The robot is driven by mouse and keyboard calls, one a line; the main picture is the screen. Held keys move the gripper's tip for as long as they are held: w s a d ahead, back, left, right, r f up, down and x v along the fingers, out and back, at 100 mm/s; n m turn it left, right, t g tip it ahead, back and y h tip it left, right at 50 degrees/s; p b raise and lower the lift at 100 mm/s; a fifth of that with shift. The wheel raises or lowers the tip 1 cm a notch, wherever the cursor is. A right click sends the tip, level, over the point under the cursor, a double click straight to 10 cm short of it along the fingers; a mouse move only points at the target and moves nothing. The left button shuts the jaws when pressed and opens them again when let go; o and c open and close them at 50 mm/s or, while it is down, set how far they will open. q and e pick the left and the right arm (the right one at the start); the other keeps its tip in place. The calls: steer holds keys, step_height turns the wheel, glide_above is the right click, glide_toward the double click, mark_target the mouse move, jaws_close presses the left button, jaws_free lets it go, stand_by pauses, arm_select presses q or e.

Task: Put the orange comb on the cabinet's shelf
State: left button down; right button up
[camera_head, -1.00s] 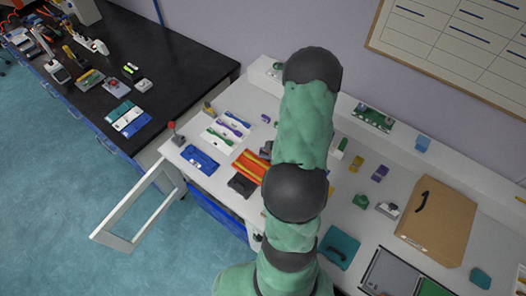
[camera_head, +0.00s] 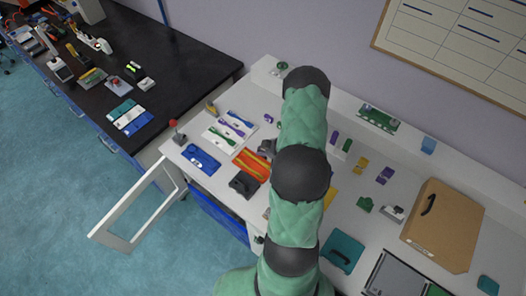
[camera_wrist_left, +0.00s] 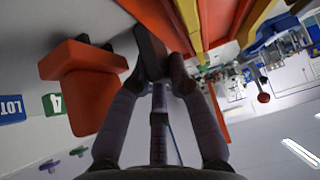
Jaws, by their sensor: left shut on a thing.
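In the left wrist view my left gripper (camera_wrist_left: 160,78) is closed, with a dark piece between its fingertips. The orange comb (camera_wrist_left: 85,88) shows as a chunky orange shape against the left fingertip; the exact grip is partly hidden. In the head view the dark gripper (camera_head: 267,148) shows in part beside my green arm, which hides most of it. It is above the bench, near an orange and yellow striped piece (camera_head: 252,164). The cabinet's white-framed door (camera_head: 140,208) stands open at the bench's left front; its shelf is not clearly seen. My right gripper is not in view.
White trays with coloured pieces (camera_head: 230,130), a blue tray (camera_head: 201,160) and a dark block (camera_head: 243,184) lie close by. A red-knobbed stand (camera_head: 175,130) is at the bench's left corner. The floor at left is clear.

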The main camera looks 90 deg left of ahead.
arm_select(q)
steer(key=shift+r, duration=0.1)
steer(key=shift+f, duration=0.2)
steer(key=c, duration=1.2)
jaws_free()
steer(key=shift+o, duration=0.2)
steer(key=shift+r, duration=0.1)
